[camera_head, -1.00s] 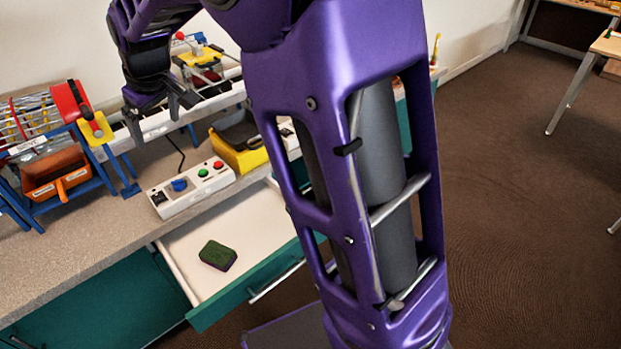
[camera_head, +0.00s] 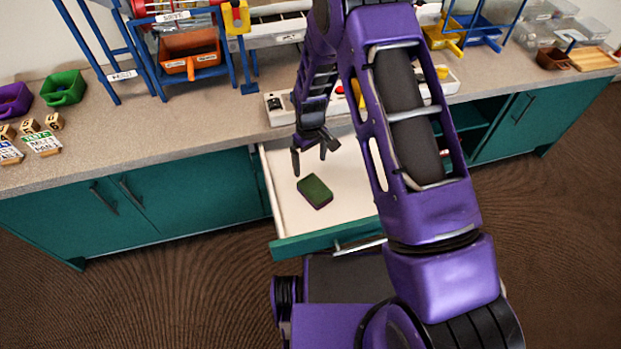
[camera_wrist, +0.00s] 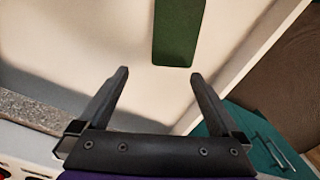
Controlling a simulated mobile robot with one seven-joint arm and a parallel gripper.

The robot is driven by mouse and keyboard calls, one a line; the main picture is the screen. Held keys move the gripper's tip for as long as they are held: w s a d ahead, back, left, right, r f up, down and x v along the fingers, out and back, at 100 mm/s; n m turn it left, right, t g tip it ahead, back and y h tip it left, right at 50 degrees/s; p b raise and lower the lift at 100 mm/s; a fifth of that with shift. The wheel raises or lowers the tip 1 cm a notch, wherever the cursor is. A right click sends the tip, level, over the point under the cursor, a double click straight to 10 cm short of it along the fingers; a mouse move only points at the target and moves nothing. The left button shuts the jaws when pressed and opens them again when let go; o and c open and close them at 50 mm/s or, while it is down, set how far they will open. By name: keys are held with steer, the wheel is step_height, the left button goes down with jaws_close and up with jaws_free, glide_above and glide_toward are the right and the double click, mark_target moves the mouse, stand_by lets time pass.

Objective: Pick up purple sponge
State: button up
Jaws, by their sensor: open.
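The sponge (camera_head: 315,191) lies flat in the open drawer (camera_head: 283,201). Its top is dark green, with a thin dark purple edge along its lower side. In the wrist view the sponge (camera_wrist: 178,32) shows at the top, cut off by the frame edge, beyond my fingertips and a little right of the middle. My gripper (camera_head: 309,162) is open and empty, pointing down above the drawer, just behind the sponge in the head view. In the wrist view the gripper (camera_wrist: 158,75) shows its two fingers wide apart, with only the pale drawer floor between them.
The drawer front (camera_head: 325,240) and its side walls stand around the sponge. A white button panel (camera_head: 281,108) sits on the counter behind the drawer. An orange bin (camera_head: 190,55) hangs in a blue rack at the back left. The drawer floor around the sponge is clear.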

mark_target(313, 177)
step_height(313, 177, down, 5)
steer(key=shift+s+r+b, duration=0.15)
steer(key=shift+r+b, duration=0.05)
steer(key=shift+b, duration=0.1)
steer(key=shift+s+d+f, duration=0.15)
steer(key=shift+s+f, duration=0.1)
steer(key=shift+f, duration=0.15)
steer(key=shift+d, duration=0.25)
steer(key=c, duration=1.5)
steer(key=r, duration=0.6)
steer(key=r+p, duration=0.1)
steer(key=r, duration=0.3)
steer(key=shift+w+a+r, duration=0.1)
steer(key=shift+w+a, duration=0.15)
steer(key=shift+a, duration=0.05)
jaws_close()
steer(key=o, duration=1.2)
jaws_free()
steer(key=shift+r, duration=0.1)
